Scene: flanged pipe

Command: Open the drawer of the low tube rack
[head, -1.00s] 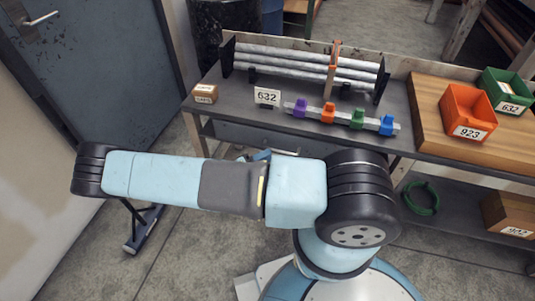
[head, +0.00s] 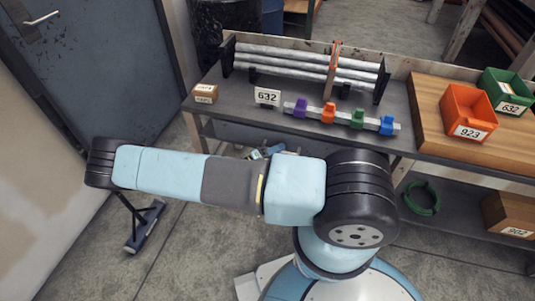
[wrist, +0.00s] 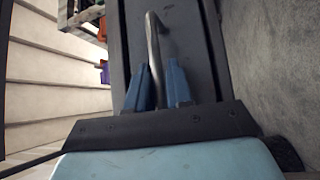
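The low tube rack (head: 305,62) holds several grey tubes between black end plates on the bench. A blue-grey drawer front (head: 228,131) shows under the bench top, partly hidden by my arm. My gripper (head: 268,152) is small in the head view, in front of that panel. In the wrist view the blue fingers of my gripper (wrist: 158,63) are apart, with a bent metal bar handle (wrist: 152,35) running between them. The handle stands on a dark panel (wrist: 190,35). Whether a finger touches the bar I cannot tell.
An orange bin (head: 467,110) and a green bin (head: 507,90) stand at right.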

